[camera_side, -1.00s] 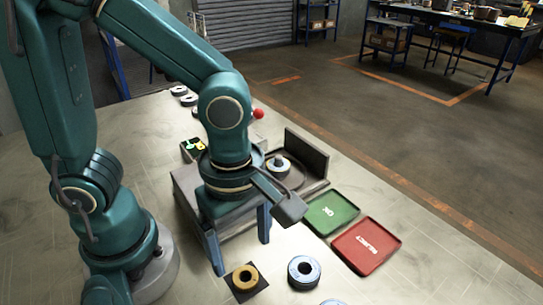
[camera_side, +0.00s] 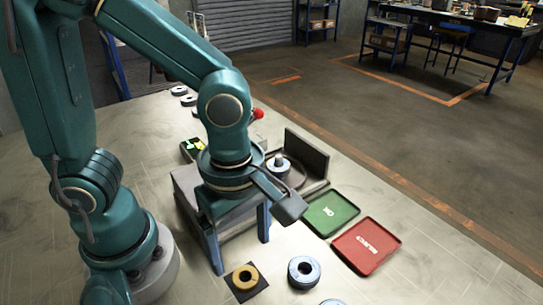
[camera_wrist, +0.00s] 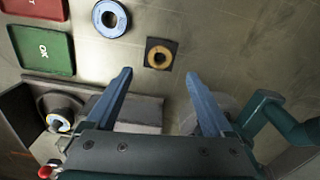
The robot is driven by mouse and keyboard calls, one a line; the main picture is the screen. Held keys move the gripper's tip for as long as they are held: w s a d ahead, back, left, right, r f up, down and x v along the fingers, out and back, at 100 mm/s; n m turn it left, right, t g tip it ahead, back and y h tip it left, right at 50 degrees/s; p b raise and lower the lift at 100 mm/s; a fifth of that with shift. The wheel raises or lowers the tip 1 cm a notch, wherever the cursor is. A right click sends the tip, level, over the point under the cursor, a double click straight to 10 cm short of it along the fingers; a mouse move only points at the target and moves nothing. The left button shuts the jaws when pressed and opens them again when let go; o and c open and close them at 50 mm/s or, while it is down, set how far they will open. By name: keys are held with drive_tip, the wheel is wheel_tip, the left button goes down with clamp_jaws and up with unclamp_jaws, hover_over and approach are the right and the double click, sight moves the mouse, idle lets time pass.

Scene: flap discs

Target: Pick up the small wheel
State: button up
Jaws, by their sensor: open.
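The small wheel appears to be the tan ring with a dark centre hole (camera_side: 255,272), lying flat on a black square pad (camera_side: 236,289) at the front of the table. In the wrist view the same tan ring (camera_wrist: 152,60) lies just beyond my fingertips, slightly left of the midline between them. My gripper (camera_side: 241,256) points down with its two blue fingers spread wide. It is empty and stands behind and left of the ring in the side view; the fingers also show in the wrist view (camera_wrist: 158,75). Nothing touches the ring.
A larger blue-white ring (camera_side: 304,271) lies right of the small wheel. A green OK tray (camera_side: 346,221) and a red reject tray (camera_side: 388,230) lie further right. A dark fixture wall (camera_side: 307,153) stands behind, beside a disc on a spindle (camera_side: 278,163).

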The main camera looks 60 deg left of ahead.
drive_tip(key=shift+o, duration=1.1)
wheel_tip(320, 180, up, 5)
drive_tip(key=m+t+y, duration=0.3)
drive_tip(key=m+t, duration=0.1)
drive_tip(key=m, duration=0.7)
hover_over(278, 161)
drive_tip(key=s+d, duration=0.2)
drive_tip(key=shift+m+g, duration=0.3)
drive_tip(key=shift+m, duration=0.1)
drive_tip(key=x, duration=0.2)
drive_tip(key=s+x, duration=0.1)
drive_tip(key=x, duration=0.2)
drive_tip(key=shift+d+f, duration=0.15)
drive_tip(key=shift+f, duration=0.05)
drive_tip(key=shift+x, duration=2.55)
drive_tip(key=shift+d, duration=0.1)
